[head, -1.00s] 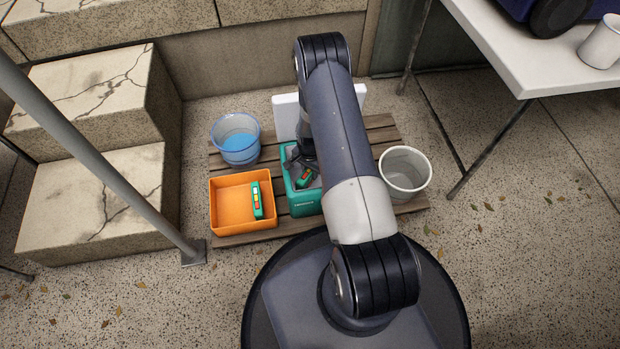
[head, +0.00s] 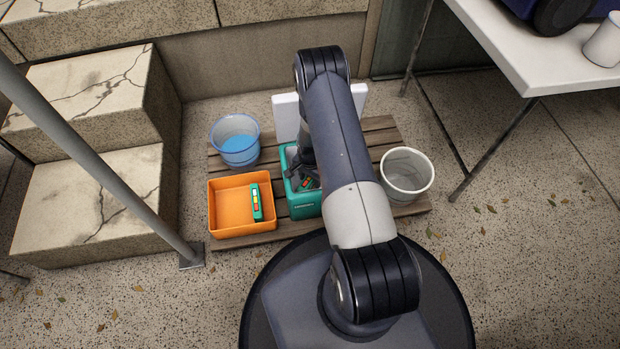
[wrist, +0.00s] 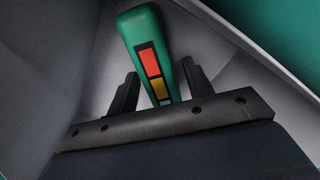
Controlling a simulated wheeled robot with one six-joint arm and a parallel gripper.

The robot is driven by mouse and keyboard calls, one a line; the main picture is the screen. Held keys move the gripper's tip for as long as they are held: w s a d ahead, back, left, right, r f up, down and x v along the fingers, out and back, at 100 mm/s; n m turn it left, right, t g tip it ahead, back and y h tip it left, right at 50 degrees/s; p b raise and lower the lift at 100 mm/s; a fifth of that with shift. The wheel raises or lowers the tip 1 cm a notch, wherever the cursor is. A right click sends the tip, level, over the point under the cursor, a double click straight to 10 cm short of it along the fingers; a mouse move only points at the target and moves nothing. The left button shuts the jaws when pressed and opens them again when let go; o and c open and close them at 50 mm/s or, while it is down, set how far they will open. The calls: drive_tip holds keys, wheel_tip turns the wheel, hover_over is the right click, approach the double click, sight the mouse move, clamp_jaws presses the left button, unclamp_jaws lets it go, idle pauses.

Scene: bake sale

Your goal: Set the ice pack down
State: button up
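A green ice pack (wrist: 150,50) with a red, yellow and blue patch is inside the teal cooler box (head: 305,207). In the head view this ice pack (head: 308,184) is partly covered by my gripper (head: 303,176), which is down inside the box. In the wrist view the two fingers (wrist: 158,80) stand on either side of the pack, with narrow gaps showing, so my gripper looks open around it. The pack's lower end is hidden behind the gripper body. A similar green ice pack (head: 256,202) lies in the orange bin (head: 228,230).
The box stands on a wooden pallet (head: 270,229) with its white lid (head: 286,118) raised behind. A blue bucket (head: 237,140) holding something blue is back left. A whitish bucket (head: 407,174) is at right. A pole (head: 110,165) and stone steps (head: 85,190) are left; a white table (head: 545,60) is right.

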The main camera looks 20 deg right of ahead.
wheel_tip(320, 180, up, 12)
drive_tip(key=p, duration=0.5)
drive_tip(key=shift+r, duration=0.25)
